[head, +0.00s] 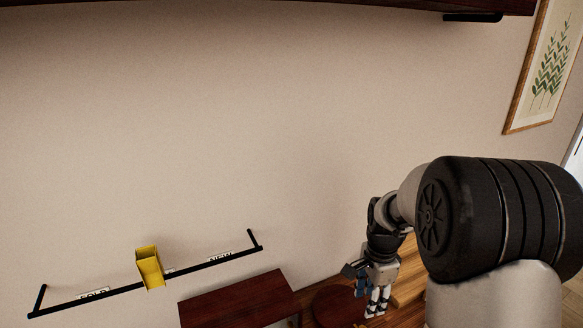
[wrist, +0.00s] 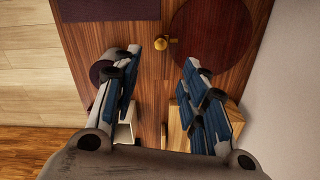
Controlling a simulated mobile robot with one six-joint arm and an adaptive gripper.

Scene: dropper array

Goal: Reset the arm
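My gripper (wrist: 163,85) is open in the wrist view, with its two blue-padded fingers apart and nothing between them. It points down over a wooden surface (wrist: 155,65). In the head view my gripper (head: 377,300) hangs at the lower right, below the dark wrist, to the right of a dark red-brown table top (head: 235,303). My arm's large dark joint covers much of the right side of the head view and hides what is behind it.
A black rail (head: 110,293) on the wall at lower left carries a yellow chute-like holder (head: 149,268) and small labels. A dark round top (wrist: 212,35) and a gold knob (wrist: 173,41) lie beyond my fingers. A framed plant picture (head: 545,70) hangs at upper right.

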